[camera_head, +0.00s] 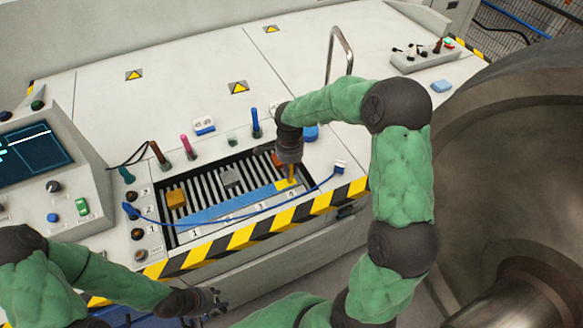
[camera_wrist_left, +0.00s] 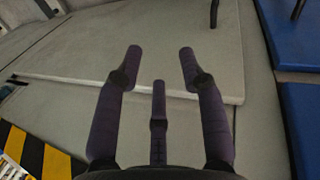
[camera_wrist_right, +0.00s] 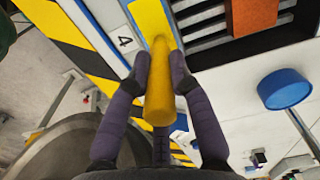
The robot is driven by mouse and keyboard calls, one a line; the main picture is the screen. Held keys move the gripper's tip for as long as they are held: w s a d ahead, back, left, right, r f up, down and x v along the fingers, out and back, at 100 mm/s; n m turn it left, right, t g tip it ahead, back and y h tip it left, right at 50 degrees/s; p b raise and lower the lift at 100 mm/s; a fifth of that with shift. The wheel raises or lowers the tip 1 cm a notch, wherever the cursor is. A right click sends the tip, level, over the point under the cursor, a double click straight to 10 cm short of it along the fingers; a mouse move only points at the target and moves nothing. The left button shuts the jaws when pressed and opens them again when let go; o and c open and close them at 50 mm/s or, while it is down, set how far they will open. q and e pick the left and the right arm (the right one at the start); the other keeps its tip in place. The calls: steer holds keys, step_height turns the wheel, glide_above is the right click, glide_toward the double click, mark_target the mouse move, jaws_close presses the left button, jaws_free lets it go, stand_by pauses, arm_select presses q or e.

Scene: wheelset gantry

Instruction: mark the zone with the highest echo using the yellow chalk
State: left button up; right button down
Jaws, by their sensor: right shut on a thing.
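My right gripper (camera_head: 290,166) is shut on the yellow chalk (camera_head: 291,174), at the right end of a blue strip (camera_head: 225,205) with numbered labels along its front. In the right wrist view the chalk (camera_wrist_right: 158,98) is between the fingers (camera_wrist_right: 160,75), its far end at a yellow patch (camera_wrist_right: 150,18) beside the label 4 (camera_wrist_right: 125,42). I cannot tell whether it touches. The yellow patch (camera_head: 284,185) also shows in the head view. A screen (camera_head: 35,148) at the left shows a bright trace, partly cut off. My left gripper (camera_head: 212,299) is open and empty, low in front of the bench.
A slatted recess (camera_head: 208,183) holds a yellow-orange block (camera_head: 177,198), a grey block (camera_head: 232,178) and a red-orange block (camera_head: 277,159). A blue cable (camera_head: 235,218) crosses the front. Upright coloured pens (camera_head: 187,147) stand behind. A large metal wheel (camera_head: 500,180) is at right.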

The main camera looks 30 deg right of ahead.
steer(key=shift+a, duration=0.2)
steer(key=shift+a, duration=0.4)
steer(key=shift+a, duration=0.15)
steer(key=shift+a, duration=0.3)
steer(key=shift+a+b, duration=0.2)
steer(key=shift+b, duration=0.15)
steer(key=shift+a, duration=0.3)
steer(key=shift+a, duration=0.1)
steer(key=shift+w+a, duration=0.1)
steer(key=shift+a, duration=0.25)
